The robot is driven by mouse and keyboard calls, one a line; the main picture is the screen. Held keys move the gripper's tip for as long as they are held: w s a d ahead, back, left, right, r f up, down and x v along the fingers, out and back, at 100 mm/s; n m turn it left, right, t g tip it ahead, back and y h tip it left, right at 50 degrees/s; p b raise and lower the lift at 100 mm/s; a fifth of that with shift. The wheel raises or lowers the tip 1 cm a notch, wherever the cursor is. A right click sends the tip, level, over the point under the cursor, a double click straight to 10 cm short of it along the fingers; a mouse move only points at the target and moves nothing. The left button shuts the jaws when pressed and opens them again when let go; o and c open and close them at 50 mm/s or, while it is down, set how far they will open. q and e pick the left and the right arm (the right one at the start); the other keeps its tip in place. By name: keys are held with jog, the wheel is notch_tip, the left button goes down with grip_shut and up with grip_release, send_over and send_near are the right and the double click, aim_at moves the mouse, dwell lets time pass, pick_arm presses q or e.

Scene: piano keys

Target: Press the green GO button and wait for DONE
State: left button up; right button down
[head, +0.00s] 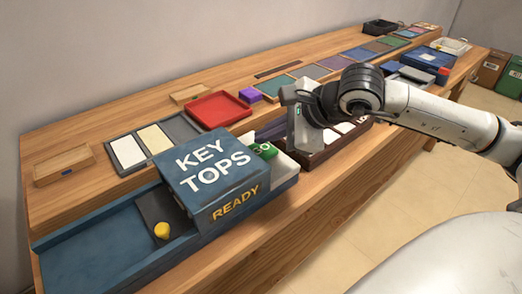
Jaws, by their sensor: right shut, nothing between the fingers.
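A blue machine (215,172) labelled KEY TOPS stands on the near part of the workbench. Its front shows the word READY (235,204) in yellow; I see no DONE. The green GO button (264,150) is on the right side of the machine, and its lettering is partly cut off from view. My right gripper (298,147) comes in from the right and points down, just right of the button. It is shut and empty, and I cannot tell whether it touches anything. My left gripper is not in view.
A blue tray (80,250) with a yellow knob (161,231) lies left of the machine. Behind are a framed tray with pale tiles, a red tray (219,109) and a purple block (250,96). A dark labelled box (322,150) stands beside my right gripper.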

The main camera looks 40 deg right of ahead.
dwell(0.7)
dwell(0.8)
jog(key=shift+f+b, duration=0.4)
jog(key=shift+b, duration=0.4)
jog(key=shift+f+b, duration=0.55)
jog(key=shift+b, duration=0.15)
dwell(0.9)
jog(key=shift+r, duration=0.1)
jog(key=shift+r+p, duration=0.4)
jog(key=shift+r, duration=0.4)
